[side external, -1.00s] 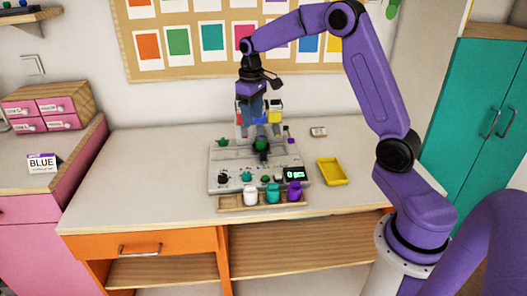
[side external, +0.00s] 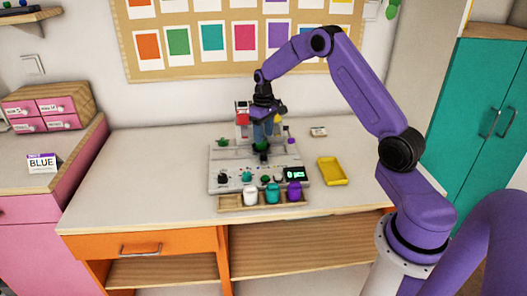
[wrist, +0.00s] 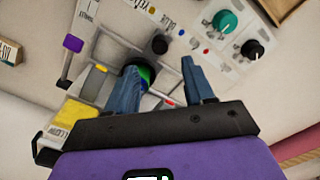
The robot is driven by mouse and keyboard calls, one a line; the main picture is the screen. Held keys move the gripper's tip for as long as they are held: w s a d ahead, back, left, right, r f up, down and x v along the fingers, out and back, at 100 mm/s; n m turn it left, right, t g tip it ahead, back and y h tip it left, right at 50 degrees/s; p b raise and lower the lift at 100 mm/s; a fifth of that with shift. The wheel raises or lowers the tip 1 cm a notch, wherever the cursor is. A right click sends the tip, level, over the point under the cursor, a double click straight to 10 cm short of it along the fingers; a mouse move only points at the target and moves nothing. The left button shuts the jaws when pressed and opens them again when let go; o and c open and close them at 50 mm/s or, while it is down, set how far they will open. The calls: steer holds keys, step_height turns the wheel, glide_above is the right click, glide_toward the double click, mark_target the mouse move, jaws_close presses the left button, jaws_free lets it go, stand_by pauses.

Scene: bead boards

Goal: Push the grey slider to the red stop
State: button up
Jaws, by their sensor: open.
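My gripper (side external: 262,137) is low over the back middle of the grey bead board (side external: 217,183). In the wrist view, its two blue fingers (wrist: 162,72) are apart, with a dark round part with green and blue on it (wrist: 146,74) beside the left finger. I cannot pick out the grey slider with certainty; the fingers cover part of the board. A small red mark (wrist: 168,102) shows between the fingers in the wrist view, but I cannot tell if it is the red stop.
White, teal and purple jars (side external: 272,193) stand in a wooden tray along the board's front. A purple-topped lever (wrist: 72,44) and knobs (wrist: 252,50) stick up from the board. A yellow tray (side external: 332,171) lies to its right.

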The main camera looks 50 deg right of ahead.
mark_target(263, 153)
step_height(263, 153, down, 8)
steer(key=shift+r, duration=0.1)
stand_by(0.4)
